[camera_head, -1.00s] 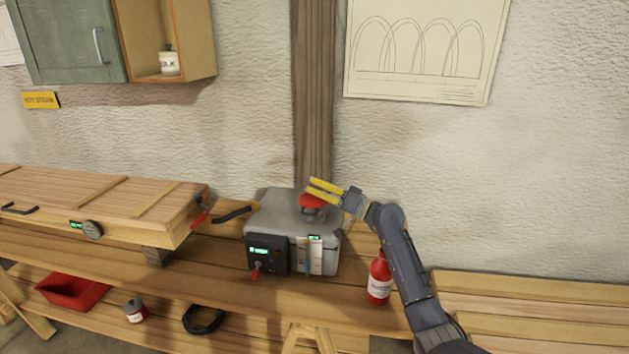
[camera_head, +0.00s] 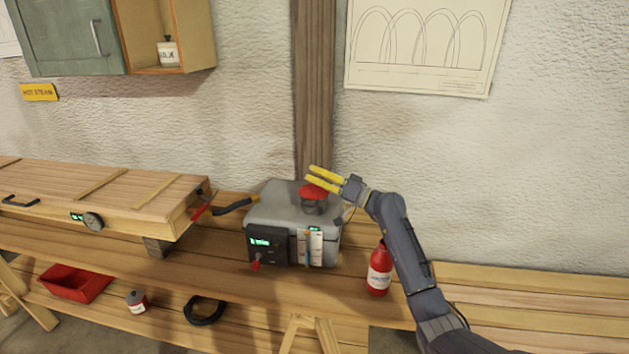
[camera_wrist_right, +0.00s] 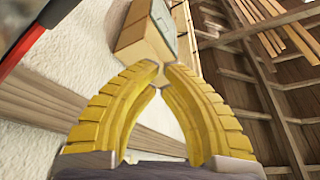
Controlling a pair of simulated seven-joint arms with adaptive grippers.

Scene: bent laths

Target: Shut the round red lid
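The round red lid (camera_head: 312,193) is at the top right of the grey metal box (camera_head: 272,206), above a dark neck. It looks slightly tilted, and whether it sits fully down is hard to tell. My right gripper (camera_head: 311,176) is just above and behind the lid. Its two yellow fingers point left, with a narrow gap and nothing between them. I cannot tell whether they touch the lid. In the right wrist view, the fingers (camera_wrist_right: 161,65) curve towards each other and are empty. A red edge (camera_wrist_right: 20,48) shows there at the upper left, possibly the lid. My left gripper is out of view.
A long wooden box (camera_head: 110,198) with a gauge (camera_head: 93,221) lies left of the grey box, joined by a black hose (camera_head: 233,206). A red bottle (camera_head: 379,270) stands at the right. A wooden post (camera_head: 314,90) rises behind.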

